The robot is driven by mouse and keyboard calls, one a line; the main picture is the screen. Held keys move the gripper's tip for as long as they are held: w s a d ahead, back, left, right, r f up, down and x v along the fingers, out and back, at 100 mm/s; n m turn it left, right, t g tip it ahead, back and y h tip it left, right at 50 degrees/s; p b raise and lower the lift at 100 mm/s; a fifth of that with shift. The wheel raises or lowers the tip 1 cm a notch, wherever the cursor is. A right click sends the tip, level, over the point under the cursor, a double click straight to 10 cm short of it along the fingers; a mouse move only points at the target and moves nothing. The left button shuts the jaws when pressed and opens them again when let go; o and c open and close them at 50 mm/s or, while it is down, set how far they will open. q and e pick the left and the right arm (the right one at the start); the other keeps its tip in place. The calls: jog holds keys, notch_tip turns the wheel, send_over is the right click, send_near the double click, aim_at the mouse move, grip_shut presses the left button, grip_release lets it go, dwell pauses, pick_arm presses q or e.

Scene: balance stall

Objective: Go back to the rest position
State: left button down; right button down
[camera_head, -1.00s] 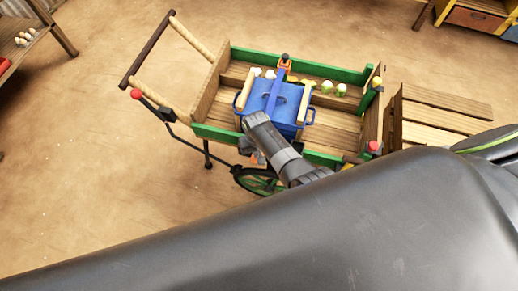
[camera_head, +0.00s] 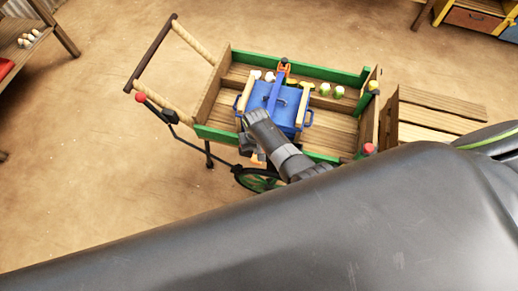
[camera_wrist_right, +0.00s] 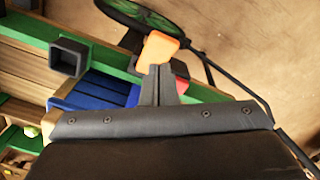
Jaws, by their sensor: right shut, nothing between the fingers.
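My right gripper (camera_head: 250,150) hangs over the near side of a wooden cart with green rails (camera_head: 215,133). It is just in front of a blue box (camera_head: 290,115) with a blue strap across its top. In the right wrist view its fingers (camera_wrist_right: 155,85) are together and empty. An orange block (camera_wrist_right: 157,48) shows at their tips; I cannot tell whether they touch it. A matching orange piece (camera_head: 283,68) is at the strap's far end. My left gripper is not in view.
The cart's handle (camera_head: 150,50) reaches out to the left, and a spoked wheel (camera_head: 258,180) is below the gripper. Pale and green round items (camera_head: 325,89) lie behind the box. A slatted wooden crate (camera_head: 430,110) stands right. Bare floor (camera_head: 80,150) is free at left.

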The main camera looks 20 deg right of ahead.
jog(key=shift+r, duration=0.55)
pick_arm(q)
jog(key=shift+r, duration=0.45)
pick_arm(e)
jog(key=shift+f, duration=0.1)
jog(key=shift+f, duration=0.1)
